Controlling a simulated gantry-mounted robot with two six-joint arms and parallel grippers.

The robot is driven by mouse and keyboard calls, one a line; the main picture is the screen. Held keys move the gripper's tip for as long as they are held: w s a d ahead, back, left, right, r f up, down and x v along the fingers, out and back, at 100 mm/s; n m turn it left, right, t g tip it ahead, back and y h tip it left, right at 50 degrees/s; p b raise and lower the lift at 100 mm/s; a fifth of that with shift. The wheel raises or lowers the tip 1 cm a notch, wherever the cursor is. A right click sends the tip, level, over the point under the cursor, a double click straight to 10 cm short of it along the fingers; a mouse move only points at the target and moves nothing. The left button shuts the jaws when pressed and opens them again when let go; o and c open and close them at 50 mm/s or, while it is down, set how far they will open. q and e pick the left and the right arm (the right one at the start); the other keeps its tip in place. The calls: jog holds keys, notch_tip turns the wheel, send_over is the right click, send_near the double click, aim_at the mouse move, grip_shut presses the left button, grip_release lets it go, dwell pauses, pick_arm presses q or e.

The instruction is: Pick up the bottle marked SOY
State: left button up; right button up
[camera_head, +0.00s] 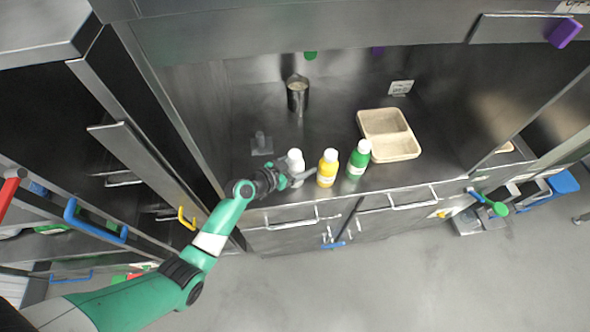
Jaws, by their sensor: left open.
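Three capped bottles stand upright in a row near the counter's front edge: a white bottle (295,160), a yellow bottle (327,170) with a white cap, and a green bottle (357,162) with a white cap. Their labels are too small to read, so I cannot tell which is marked SOY. My left gripper (291,179) is open at the front of the white bottle and overlaps its lower part in the picture. I cannot tell whether its fingers touch or surround the bottle. My right gripper is not in view.
A beige two-compartment tray (389,120) lies behind and right of the bottles. A small grey holder (262,145) is left of the white bottle. The steel counter (435,150) is clear at the right.

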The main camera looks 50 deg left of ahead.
pick_arm(q)
grip_shut()
jog(key=shift+r, duration=0.1)
dwell(0.3)
jog(key=r, duration=0.1)
jog(key=r+p, duration=0.1)
jog(key=r, duration=0.2)
jog(key=shift+s+p, duration=0.25)
jog(key=shift+p, duration=0.1)
jog(key=p, duration=0.5)
send_near(301, 157)
jog(key=shift+s+d+r, duration=0.35)
jog(key=shift+s+d, duration=0.15)
jog(key=shift+s, duration=0.1)
jog(key=shift+s+d+r, duration=0.3)
jog(key=shift+s+d, duration=0.2)
jog(key=shift+s, duration=0.1)
